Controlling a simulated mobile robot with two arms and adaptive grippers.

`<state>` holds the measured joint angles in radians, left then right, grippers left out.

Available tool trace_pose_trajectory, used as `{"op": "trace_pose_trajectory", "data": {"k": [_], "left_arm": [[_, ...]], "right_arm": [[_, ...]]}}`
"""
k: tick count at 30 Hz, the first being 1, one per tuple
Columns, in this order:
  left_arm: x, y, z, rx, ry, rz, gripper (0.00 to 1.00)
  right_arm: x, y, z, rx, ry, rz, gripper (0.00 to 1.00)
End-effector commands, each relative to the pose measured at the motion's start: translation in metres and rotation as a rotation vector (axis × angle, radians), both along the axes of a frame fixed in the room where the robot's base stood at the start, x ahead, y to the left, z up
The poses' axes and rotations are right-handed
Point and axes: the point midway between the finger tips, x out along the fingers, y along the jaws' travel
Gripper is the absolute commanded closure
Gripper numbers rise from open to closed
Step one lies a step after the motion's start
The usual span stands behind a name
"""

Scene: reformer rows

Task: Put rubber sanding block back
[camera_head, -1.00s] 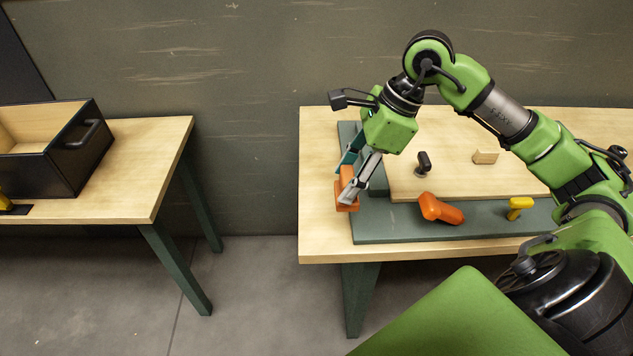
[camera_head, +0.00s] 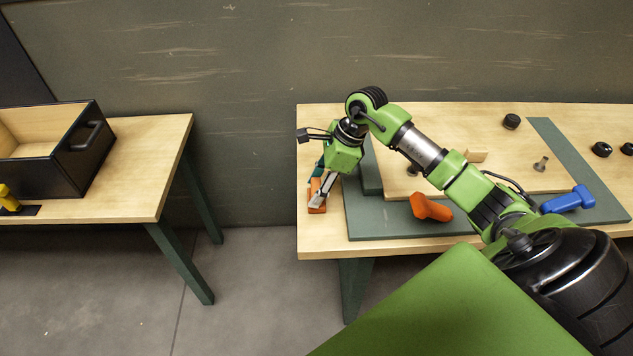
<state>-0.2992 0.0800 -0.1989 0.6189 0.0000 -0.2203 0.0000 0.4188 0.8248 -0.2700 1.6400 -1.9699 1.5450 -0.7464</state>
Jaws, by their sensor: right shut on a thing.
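My right gripper (camera_head: 319,200) is shut on an orange block (camera_head: 316,210), which looks like the rubber sanding block. The fingers partly cover it. It is at the left end of the right-hand table (camera_head: 322,235), over bare wood just left of the green mat (camera_head: 375,224). I cannot tell whether its underside touches the tabletop. My left gripper is not in view.
On the mat lie another orange piece (camera_head: 430,207) and a blue tool (camera_head: 568,199). A wooden board (camera_head: 400,180) lies behind them, partly hidden by my arm. A black open box (camera_head: 62,168) stands on the left table (camera_head: 150,160), across a floor gap.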

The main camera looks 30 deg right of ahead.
Motion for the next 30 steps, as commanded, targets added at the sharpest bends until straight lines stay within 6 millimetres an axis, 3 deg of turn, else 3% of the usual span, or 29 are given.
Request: {"op": "trace_pose_trajectory", "data": {"k": [9,10,12,23,25,30], "left_arm": [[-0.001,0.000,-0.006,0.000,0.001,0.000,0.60],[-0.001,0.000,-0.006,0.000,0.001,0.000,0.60],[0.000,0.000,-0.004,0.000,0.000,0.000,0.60],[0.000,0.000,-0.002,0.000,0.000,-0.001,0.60],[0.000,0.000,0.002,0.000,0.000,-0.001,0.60],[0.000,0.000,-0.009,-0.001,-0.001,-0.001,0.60]], "right_arm": [[0.001,-0.001,-0.004,-0.001,-0.003,0.000,0.76],[0.001,-0.001,-0.004,-0.001,-0.003,0.000,0.53],[0.001,0.000,-0.002,-0.001,-0.003,0.000,0.39],[0.001,0.000,0.000,0.000,-0.002,0.000,0.39],[0.001,0.000,0.004,0.000,-0.002,-0.001,0.39],[-0.004,-0.012,0.027,-0.006,-0.008,-0.002,0.39]]}}
